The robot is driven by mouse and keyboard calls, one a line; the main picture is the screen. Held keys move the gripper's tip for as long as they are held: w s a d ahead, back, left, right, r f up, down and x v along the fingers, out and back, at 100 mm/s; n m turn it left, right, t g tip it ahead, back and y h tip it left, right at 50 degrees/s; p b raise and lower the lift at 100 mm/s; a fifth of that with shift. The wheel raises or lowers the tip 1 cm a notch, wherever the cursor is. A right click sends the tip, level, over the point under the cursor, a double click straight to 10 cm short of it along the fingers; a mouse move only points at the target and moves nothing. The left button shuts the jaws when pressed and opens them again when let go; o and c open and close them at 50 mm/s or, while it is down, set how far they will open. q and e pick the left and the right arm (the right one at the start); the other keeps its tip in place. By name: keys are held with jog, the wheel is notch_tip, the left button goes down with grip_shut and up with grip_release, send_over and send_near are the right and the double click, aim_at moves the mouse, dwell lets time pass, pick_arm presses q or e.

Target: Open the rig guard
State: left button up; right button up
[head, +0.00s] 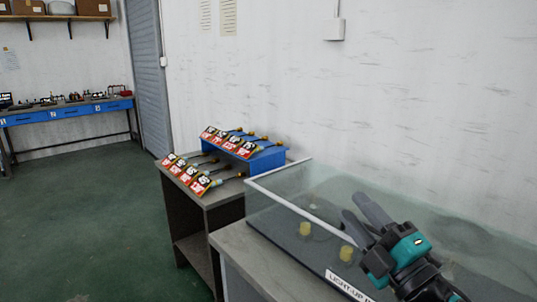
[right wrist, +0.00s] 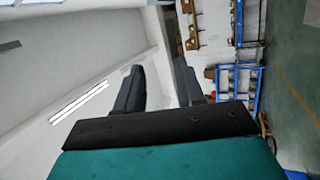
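The rig guard (head: 275,207) is a clear, see-through cover with a pale top edge, at the lower right of the head view. It stands around a dark base plate (head: 300,250) with a white label that begins "LIGHT-UP". Two small yellow pieces (head: 305,228) show on the plate. My right gripper (head: 352,206) is open and empty, its two grey fingers apart. It overlaps the guard in the picture; I cannot tell whether it touches it. In the right wrist view the fingers (right wrist: 157,78) are apart with nothing between them. My left gripper is not in view.
Left of the rig, a table (head: 208,199) carries a blue stepped stand (head: 262,160) and several red-labelled cables. A blue-drawer bench (head: 65,113) stands far left below a shelf. The green floor between is clear. A white wall is behind the rig.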

jog(key=s+d+f+m+g+h, duration=0.4)
jog(key=f+m+h, duration=0.2)
jog(key=f+m, duration=0.25)
jog(key=s+d+f+m+g+h, duration=0.35)
jog(key=s+f+m+h, duration=0.2)
jog(key=f+m, duration=0.35)
jog(key=s+a+f+m+g+y, duration=0.1)
jog(key=s+f+g, duration=0.35)
jog(key=s, duration=0.35)
jog(key=s+a+f+m+g, duration=0.1)
jog(key=s+f+m+g, duration=0.1)
jog(key=s+f+g, duration=0.5)
jog(key=w+a+f+n+t+y, duration=0.1)
jog(key=w+a+f+t+y, duration=0.1)
jog(key=w+f+t, duration=0.4)
jog(key=a+f+t, duration=0.1)
jog(key=t, duration=0.3)
jog(key=shift+f, duration=0.15)
jog(key=shift+w+y, duration=0.15)
jog(key=shift+y, duration=0.1)
